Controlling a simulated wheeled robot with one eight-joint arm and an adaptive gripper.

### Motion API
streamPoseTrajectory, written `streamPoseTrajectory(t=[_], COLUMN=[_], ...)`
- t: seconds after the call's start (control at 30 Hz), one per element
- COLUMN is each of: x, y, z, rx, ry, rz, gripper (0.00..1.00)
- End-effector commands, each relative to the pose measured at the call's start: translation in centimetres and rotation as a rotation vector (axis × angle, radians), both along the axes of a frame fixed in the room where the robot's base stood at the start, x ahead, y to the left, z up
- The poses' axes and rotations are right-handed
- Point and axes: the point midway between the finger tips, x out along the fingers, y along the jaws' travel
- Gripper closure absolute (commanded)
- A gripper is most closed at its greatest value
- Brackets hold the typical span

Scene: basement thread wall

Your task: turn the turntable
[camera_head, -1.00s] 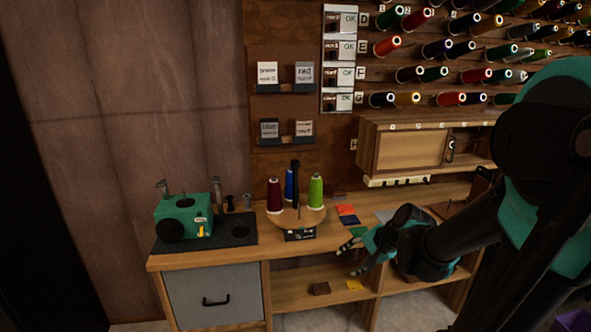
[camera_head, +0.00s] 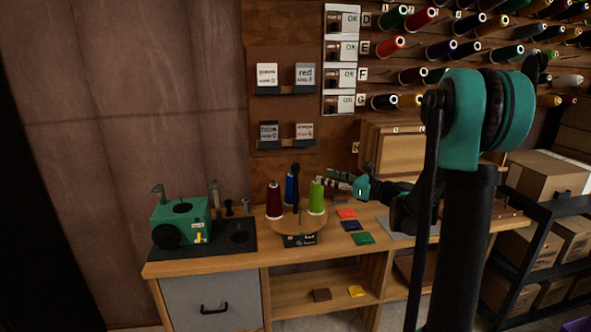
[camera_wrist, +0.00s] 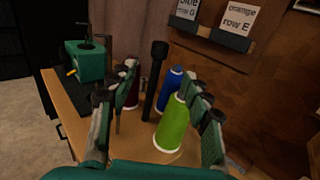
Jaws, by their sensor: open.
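The turntable (camera_head: 287,224) is a round wooden disc on a dark base, standing on the workbench. It carries a dark red spool (camera_head: 274,200), a blue spool (camera_head: 290,187) and a green spool (camera_head: 316,197) around a black central post (camera_head: 296,185). My gripper (camera_head: 332,176) is just right of the green spool, pointing left at about its top. In the wrist view, my open gripper (camera_wrist: 165,100) has the green spool (camera_wrist: 172,125) and the black post (camera_wrist: 155,75) showing between its fingers. The red spool is partly hidden behind the left finger. I cannot tell whether a finger touches the green spool.
A green machine (camera_head: 180,220) stands on a dark mat left of the turntable. Coloured swatches (camera_head: 351,226) lie to its right. Label cards and the thread wall (camera_head: 420,50) are behind. A wooden cabinet (camera_head: 400,150) sits at the back right.

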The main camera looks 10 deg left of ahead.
Motion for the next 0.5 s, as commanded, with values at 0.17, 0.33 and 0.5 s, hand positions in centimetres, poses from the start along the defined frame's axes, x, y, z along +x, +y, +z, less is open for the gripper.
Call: streamPoseTrajectory(t=[0.17,0.33,0.5], x=[1.8,3.4,4.9], y=[3.3,6.3,9.1], z=[0.0,0.0,0.0], rx=[-0.001,-0.002,-0.002], ry=[0.0,-0.001,-0.001], rz=[0.004,0.004,0.003], gripper=[0.51,0.51,0.51])
